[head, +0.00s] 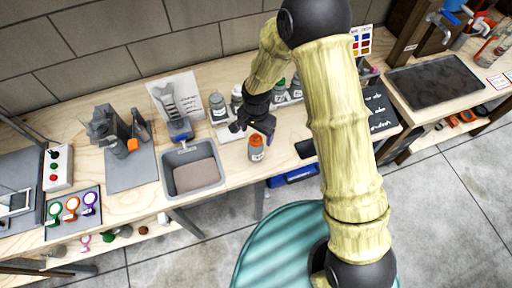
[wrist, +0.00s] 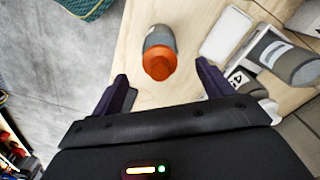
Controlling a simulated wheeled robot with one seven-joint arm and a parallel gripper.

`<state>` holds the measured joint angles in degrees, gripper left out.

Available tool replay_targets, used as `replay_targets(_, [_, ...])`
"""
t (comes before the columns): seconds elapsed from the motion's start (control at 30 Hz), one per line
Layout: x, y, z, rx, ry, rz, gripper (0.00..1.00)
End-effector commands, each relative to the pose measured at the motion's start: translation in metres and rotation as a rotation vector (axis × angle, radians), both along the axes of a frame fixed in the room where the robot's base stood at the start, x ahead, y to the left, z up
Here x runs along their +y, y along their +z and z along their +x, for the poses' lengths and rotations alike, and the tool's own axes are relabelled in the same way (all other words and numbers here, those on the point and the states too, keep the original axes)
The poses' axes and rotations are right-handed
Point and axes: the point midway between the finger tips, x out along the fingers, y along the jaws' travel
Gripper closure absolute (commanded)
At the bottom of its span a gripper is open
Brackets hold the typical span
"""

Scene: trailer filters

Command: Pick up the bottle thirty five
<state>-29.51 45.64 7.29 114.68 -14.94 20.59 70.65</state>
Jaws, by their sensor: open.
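A grey bottle with an orange cap (head: 256,149) stands upright near the front edge of the wooden bench in the head view. In the wrist view this bottle (wrist: 159,52) is ahead of and between my open fingers, and no finger touches it. I cannot read a number on it. My gripper (head: 254,124) is open and empty, just above and behind the bottle in the head view. It also shows in the wrist view (wrist: 164,86).
A grey sink bin (head: 192,170) is left of the bottle. A dark flat object (head: 306,148) lies to its right. The bench's front edge (head: 232,185) is near.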

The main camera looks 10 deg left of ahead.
Motion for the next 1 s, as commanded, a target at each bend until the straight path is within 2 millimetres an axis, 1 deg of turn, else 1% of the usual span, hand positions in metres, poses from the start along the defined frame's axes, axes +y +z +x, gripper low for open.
replay_targets(0.13, [0.000, -0.009, 0.000, 0.000, 0.001, 0.000, 0.21])
replay_targets(0.47, [0.000, -0.011, 0.000, 0.000, 0.001, 0.000, 0.21])
replay_targets(0.57, [0.000, -0.015, 0.000, 0.001, 0.000, -0.001, 0.21])
replay_targets(0.67, [0.000, -0.023, -0.001, 0.003, 0.000, -0.001, 0.21])
replay_targets(0.9, [0.001, -0.050, -0.001, 0.002, 0.000, -0.002, 0.21])
replay_targets(1.0, [0.001, -0.058, -0.001, 0.000, 0.001, 0.000, 0.21])
